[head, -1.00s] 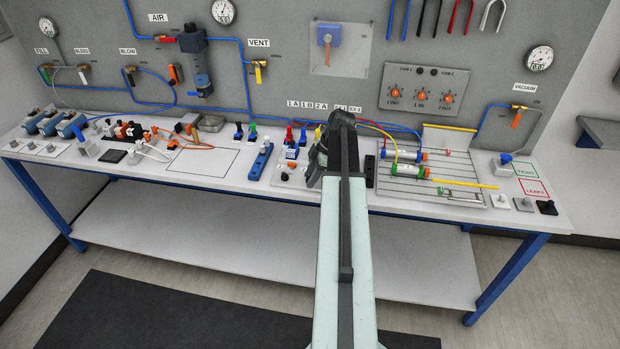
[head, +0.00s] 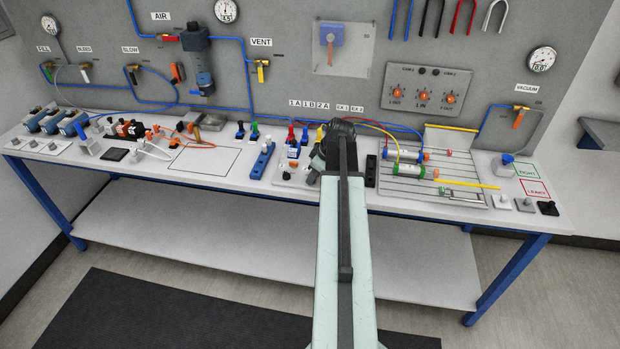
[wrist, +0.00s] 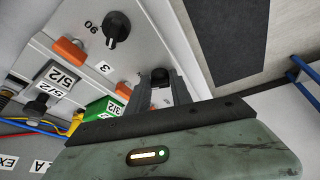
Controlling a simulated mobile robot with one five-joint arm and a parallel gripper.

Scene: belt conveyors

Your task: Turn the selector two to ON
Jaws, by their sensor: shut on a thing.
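My gripper (wrist: 160,88) is at a pale panel in the wrist view, with its fingers on either side of a dark knob (wrist: 160,76) and shut on it. The fingers hide most of this knob, and no ON mark on it is readable. Another black selector knob (wrist: 117,30) stands free on the same panel (wrist: 160,25), near a printed number. In the head view my arm reaches over the bench, and its wrist (head: 335,135) hides the fingers and the held knob. A dark knob (head: 286,175) shows just left of the wrist.
Orange blocks (wrist: 70,51) and a green block labelled 3/2 (wrist: 103,110) sit close to the fingers. A blue bar (head: 262,160) stands to the left.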

